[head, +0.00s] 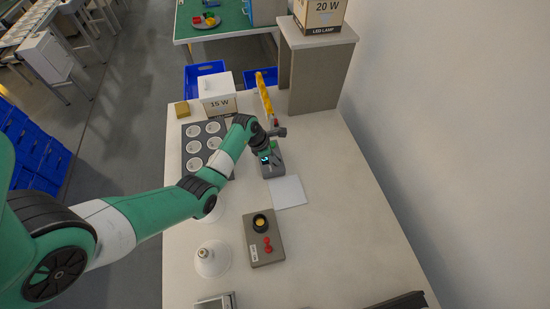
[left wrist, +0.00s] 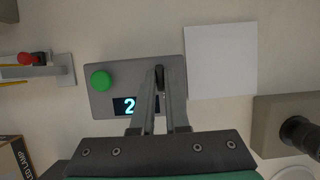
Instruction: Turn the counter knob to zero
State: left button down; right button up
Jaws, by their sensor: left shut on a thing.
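The counter is a grey box (head: 273,169) on the table, with a green button (left wrist: 101,81) and a dark display (left wrist: 124,106). In the left wrist view the display reads a bright 2; its right end is covered by a finger, so any further digit is hidden. My left gripper (left wrist: 160,82) is shut on the dark counter knob (left wrist: 160,70) at the right side of the box's face. Most of the knob is hidden between the fingertips. In the head view my left arm reaches over the table to the counter. My right gripper does not show.
A white sheet (head: 288,192) lies beside the counter. A grey box with a black socket and red buttons (head: 264,239) stands nearer, beside a bulb (head: 211,259). A tray of round white pieces (head: 193,146), a 15 W carton (head: 218,104) and a yellow-armed device (head: 264,94) stand behind.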

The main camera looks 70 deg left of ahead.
pick_arm(q)
jog(key=shift+m, duration=0.3)
jog(key=shift+a+m+h, duration=0.1)
jog(key=shift+m+h, duration=0.3)
jog(key=shift+m, duration=0.2)
jog(key=shift+m+g+h, duration=0.3)
jog(key=shift+m, duration=0.5)
jog(key=m+b, duration=0.2)
jog(key=shift+w+a+f+m+g+h, duration=0.1)
jog(key=shift+m+g+h, duration=0.2)
jog(key=shift+h, duration=0.1)
jog(key=m+g+b, duration=0.1)
jog(key=m+b, duration=0.2)
jog(key=b, duration=0.2)
jog(key=m+g+h+b, duration=0.1)
jog(key=m+b, duration=0.2)
jog(key=b, duration=0.3)
jog(key=m+g+b, duration=0.1)
jog(key=m+b, duration=0.2)
jog(key=b, duration=0.2)
jog(key=shift+w+f+m, duration=0.2)
jog(key=shift+m, duration=0.1)
jog(key=shift+r+m+g+h+b, duration=0.3)
jog(key=shift+r+m+g+b, duration=0.15)
jog(key=shift+b, duration=0.65)
jog(key=shift+f, duration=0.1)
jog(key=c, duration=0.9)
grip_release()
